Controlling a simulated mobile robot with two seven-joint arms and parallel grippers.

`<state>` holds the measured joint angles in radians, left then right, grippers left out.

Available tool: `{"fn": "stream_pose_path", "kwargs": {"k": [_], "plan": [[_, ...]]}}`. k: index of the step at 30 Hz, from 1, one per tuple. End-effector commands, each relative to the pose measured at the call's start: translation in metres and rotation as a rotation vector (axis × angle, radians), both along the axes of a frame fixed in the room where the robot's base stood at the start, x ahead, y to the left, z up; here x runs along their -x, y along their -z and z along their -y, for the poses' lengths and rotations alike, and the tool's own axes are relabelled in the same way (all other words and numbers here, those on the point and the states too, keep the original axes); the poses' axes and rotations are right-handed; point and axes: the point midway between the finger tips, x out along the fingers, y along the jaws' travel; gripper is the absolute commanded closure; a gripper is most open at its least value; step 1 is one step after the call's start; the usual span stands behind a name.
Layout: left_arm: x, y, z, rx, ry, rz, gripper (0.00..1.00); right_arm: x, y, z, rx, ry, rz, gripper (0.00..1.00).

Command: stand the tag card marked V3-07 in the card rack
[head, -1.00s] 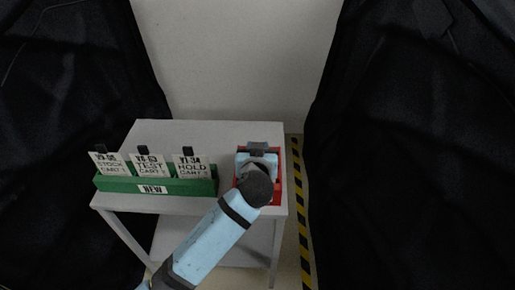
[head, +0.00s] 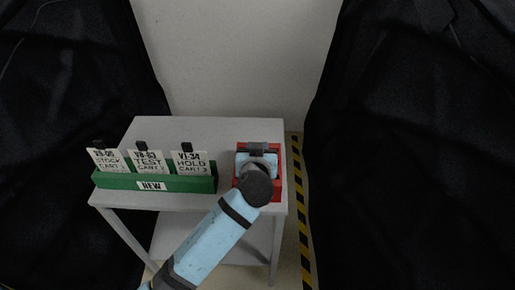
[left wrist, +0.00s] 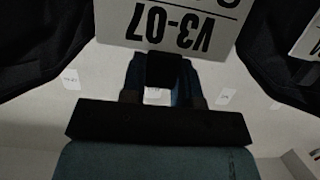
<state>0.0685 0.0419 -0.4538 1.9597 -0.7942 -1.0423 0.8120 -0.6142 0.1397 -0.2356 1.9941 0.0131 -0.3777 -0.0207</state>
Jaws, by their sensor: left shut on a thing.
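The tag card marked V3-07 (left wrist: 170,25) shows upside down at the top of the left wrist view. My left gripper (left wrist: 162,75) is shut on the black clip at the card's edge. In the head view my left gripper (head: 258,160) is over the red holder (head: 277,186) at the table's right end; my arm hides the held card and much of the holder. A green rack (head: 197,184) labelled NEW holds three white cards with black clips: a STOCK card (head: 107,161), a TEST card (head: 149,162) and a HOLD card (head: 191,164). My right gripper is in neither view.
The grey table (head: 205,130) is clear behind the rack and holder. Black covers hang close on the left (head: 75,130) and right (head: 415,130). Yellow-black tape (head: 300,210) runs along the floor right of the table. Part of another card (left wrist: 309,38) shows in the left wrist view.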

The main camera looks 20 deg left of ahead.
Motion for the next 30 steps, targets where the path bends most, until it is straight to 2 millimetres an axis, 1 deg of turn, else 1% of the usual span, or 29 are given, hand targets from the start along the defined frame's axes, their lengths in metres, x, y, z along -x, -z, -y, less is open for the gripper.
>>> {"fn": "stream_pose_path", "kwargs": {"k": [6, 14, 15, 18, 30], "plan": [[0.0001, 0.0070, -0.0001, 0.000, 0.000, 0.000, 1.00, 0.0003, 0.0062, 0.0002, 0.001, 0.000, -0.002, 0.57], [0.0000, 0.0067, -0.0001, 0.000, 0.000, 0.000, 1.00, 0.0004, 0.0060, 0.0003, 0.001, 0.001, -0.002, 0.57], [0.0001, 0.0067, 0.0000, 0.000, 0.000, 0.000, 0.62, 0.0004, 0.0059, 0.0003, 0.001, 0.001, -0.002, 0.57], [0.0000, 0.0066, 0.0000, 0.000, 0.000, 0.000, 0.42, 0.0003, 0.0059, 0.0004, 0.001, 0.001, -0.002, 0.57], [0.0000, 0.0066, 0.0001, 0.000, 0.000, 0.000, 0.42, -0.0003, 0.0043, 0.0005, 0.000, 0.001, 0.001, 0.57]]}}
